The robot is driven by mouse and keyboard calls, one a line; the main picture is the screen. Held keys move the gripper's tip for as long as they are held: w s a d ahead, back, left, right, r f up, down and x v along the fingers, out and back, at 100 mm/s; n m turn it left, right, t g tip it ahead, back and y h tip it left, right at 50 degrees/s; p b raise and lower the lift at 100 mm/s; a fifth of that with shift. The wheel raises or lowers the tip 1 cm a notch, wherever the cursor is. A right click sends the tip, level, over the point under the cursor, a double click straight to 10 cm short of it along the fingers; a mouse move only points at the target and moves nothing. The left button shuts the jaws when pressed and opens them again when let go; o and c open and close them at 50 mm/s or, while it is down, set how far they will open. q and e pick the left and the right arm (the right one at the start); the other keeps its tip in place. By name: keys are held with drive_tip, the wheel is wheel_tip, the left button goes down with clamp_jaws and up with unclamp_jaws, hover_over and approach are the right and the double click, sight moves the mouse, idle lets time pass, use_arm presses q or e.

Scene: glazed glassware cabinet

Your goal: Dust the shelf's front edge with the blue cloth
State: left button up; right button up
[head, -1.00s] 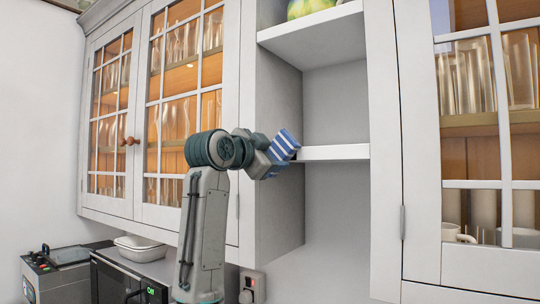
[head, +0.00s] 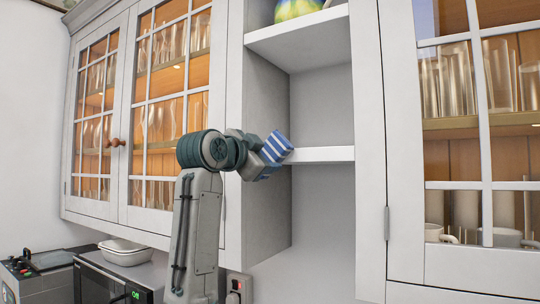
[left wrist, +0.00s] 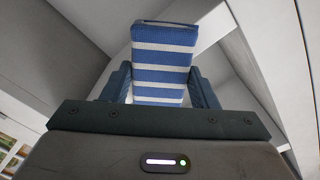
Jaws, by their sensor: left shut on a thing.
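The blue cloth (head: 275,147) with white stripes is in my left gripper (head: 268,155), beside the left end of the shelf's front edge (head: 322,154). In the left wrist view the cloth (left wrist: 162,62) stands up between the two fingers of the left gripper (left wrist: 160,88), which is shut on it. In the head view the cloth overlaps the left end of the white shelf edge; whether it touches the edge I cannot tell. The shelf's bare front edge runs to the right from the cloth. My right gripper is in neither view.
Glazed doors (head: 165,100) with glassware behind them flank the open shelves on the left, and another glazed door (head: 480,130) on the right. A colourful vase (head: 297,8) stands on the upper shelf (head: 300,27). A white dish (head: 124,252) sits below left.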

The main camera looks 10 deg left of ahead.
use_arm(q)
drive_tip(key=shift+w+a, duration=0.4)
drive_tip(key=shift+a, duration=0.45)
drive_tip(key=shift+b+v, duration=1.25)
drive_tip(key=shift+v, duration=1.7)
